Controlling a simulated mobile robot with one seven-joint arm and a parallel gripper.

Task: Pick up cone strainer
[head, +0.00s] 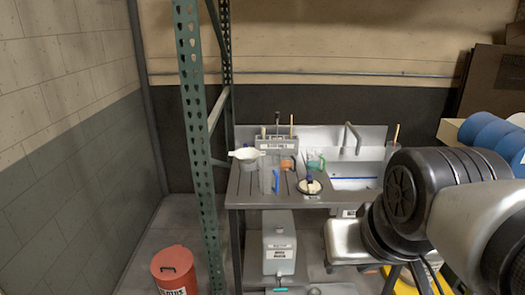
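A white, cup-like piece with a short tab on its left, which looks like the cone strainer (247,154), is at the left end of the metal sink bench (245,196). At this size I cannot tell its exact shape or what supports it. A clear upright container shows just below and to the right of it. My arm fills the right side of the head view, in front of the sink's right part. My gripper's fingers do not show in this view.
A green perforated rack post (191,130) stands left of the bench. Small coloured cups, a round dish (309,187) and a sink basin (352,184) are on the bench. A grey can (279,243) is underneath. A red bin (174,268) stands on the floor at left.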

